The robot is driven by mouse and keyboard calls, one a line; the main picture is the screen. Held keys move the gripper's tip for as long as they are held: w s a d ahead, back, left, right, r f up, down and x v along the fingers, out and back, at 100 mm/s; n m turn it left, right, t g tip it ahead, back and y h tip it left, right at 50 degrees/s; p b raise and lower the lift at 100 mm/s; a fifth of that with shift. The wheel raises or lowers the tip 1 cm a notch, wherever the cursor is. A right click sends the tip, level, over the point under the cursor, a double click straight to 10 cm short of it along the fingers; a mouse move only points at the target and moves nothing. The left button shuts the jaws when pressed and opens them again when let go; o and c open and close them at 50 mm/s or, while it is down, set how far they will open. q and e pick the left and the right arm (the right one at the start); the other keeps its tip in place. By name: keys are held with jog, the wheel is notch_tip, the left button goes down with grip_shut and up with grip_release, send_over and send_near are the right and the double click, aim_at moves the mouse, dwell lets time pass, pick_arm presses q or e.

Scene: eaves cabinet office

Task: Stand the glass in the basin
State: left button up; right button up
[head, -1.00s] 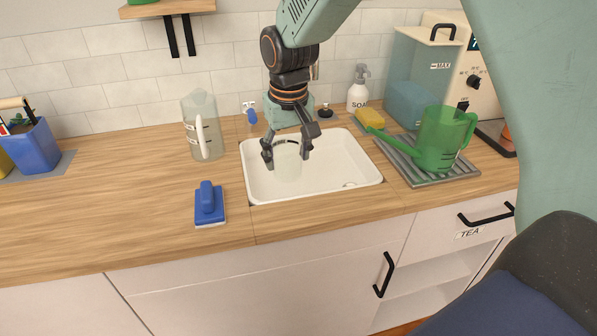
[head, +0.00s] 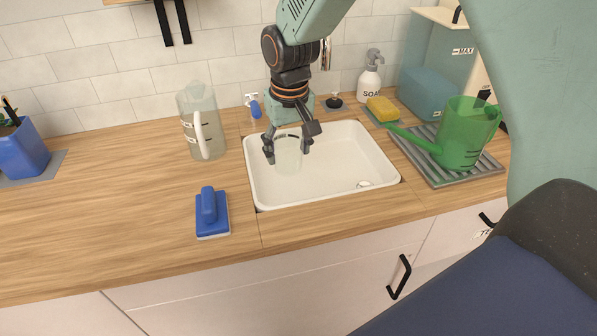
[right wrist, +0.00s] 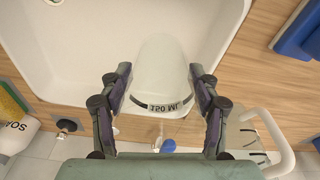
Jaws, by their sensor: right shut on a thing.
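The clear glass (head: 289,160) is upright in the left part of the white basin (head: 345,189). My right gripper (head: 287,147) comes down from above and is shut on it, one finger on each side. In the right wrist view the glass (right wrist: 163,70) is between the fingers of my right gripper (right wrist: 160,92), and a dark band reading "150 ML" shows near its rim. I cannot tell whether its base touches the basin floor. My left gripper is not in view.
A clear pitcher (head: 201,125) and blue scrubber (head: 210,214) stand left of the basin. A soap bottle (head: 370,78), yellow sponge (head: 382,108) and green watering can (head: 466,135) on a grey rack (head: 425,165) are to the right. The basin's right side is free.

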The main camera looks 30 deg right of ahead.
aim_at(288, 170)
jog(key=f, duration=0.1)
jog(key=a+f, duration=0.1)
jog(key=f, duration=0.1)
jog(key=shift+w+a, duration=0.15)
jog(key=shift+w, duration=0.05)
jog(key=f, duration=0.1)
jog(key=d+f, duration=0.1)
jog(key=f, duration=0.1)
jog(key=shift+s+b, duration=0.2)
jog(key=shift+b, duration=0.2)
jog(key=shift+f, duration=0.3)
jog(key=shift+w+a, duration=0.25)
jog(key=shift+a, duration=0.15)
jog(key=shift+f, duration=0.15)
jog(key=o, duration=1.4)
jog(key=shift+s+d, duration=0.15)
jog(key=shift+d, duration=0.05)
jog(key=shift+o, duration=0.7)
jog(key=shift+d, duration=0.1)
jog(key=shift+o, duration=0.8)
jog(key=shift+s, duration=0.1)
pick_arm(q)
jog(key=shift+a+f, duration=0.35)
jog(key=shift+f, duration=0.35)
pick_arm(e)
jog(key=shift+o, duration=0.4)
jog(key=shift+w+a, duration=0.2)
jog(key=shift+a, duration=0.05)
